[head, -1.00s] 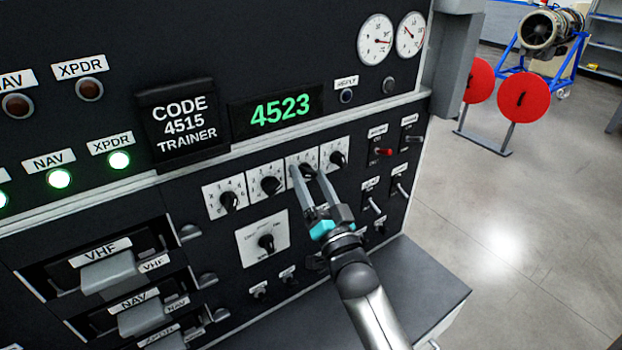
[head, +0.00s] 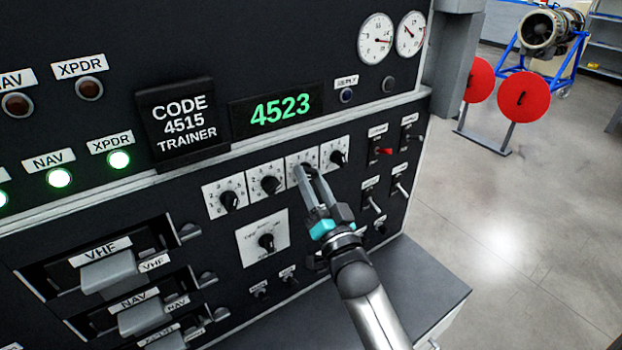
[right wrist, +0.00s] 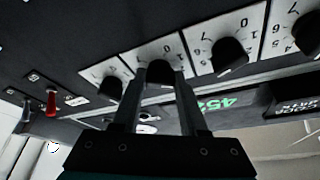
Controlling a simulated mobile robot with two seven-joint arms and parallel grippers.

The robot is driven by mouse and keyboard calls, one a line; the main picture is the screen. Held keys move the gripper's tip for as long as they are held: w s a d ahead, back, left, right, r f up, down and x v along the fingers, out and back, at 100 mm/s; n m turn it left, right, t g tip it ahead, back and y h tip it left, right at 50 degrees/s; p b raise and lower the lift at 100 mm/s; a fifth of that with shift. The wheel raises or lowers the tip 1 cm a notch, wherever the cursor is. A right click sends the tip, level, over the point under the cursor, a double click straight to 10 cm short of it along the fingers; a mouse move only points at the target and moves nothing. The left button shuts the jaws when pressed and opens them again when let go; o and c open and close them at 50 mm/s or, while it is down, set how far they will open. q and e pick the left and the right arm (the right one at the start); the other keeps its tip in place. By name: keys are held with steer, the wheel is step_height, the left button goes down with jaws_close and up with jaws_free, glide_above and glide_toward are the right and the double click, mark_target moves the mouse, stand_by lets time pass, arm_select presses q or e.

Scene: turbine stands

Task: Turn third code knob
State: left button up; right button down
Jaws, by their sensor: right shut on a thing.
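The panel has a row of code knobs on white dials. The third code knob (right wrist: 160,73) is between the fingers of my right gripper (head: 307,174), which is shut on it. In the head view the fingers mostly hide this knob, on the third dial (head: 299,158). The first knob (head: 229,201), second knob (head: 270,184) and fourth knob (head: 338,158) stand free beside it. The green display (head: 279,109) reads 4523. The placard (head: 180,121) reads CODE 4515 TRAINER. My left gripper is out of view.
Toggle switches, one with a red lever (head: 383,151), sit right of the dials. A lone mode knob (head: 266,242) is below. A grey ledge (head: 425,285) juts out under the panel. Red discs (head: 524,97) on a stand and open floor lie to the right.

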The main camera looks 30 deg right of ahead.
steer(key=shift+n, duration=0.3)
steer(key=n+y+b, duration=0.1)
steer(key=n+y, duration=0.2)
steer(key=n, duration=0.1)
steer(key=shift+d+n+t, duration=0.1)
steer(key=shift+n+t, duration=0.2)
steer(key=shift+n, duration=0.1)
steer(key=shift+d+f+n+y, duration=0.1)
steer(key=shift+n+y, duration=0.6)
steer(key=shift+n, duration=0.7)
steer(key=shift+n+y, duration=0.7)
steer(key=shift+n, duration=1)
steer(key=shift+c, duration=2.2)
jaws_free()
steer(key=b+v, duration=0.3)
steer(key=v, duration=1.2)
steer(key=shift+s+d+r, duration=0.15)
steer(key=shift+d+r, duration=0.1)
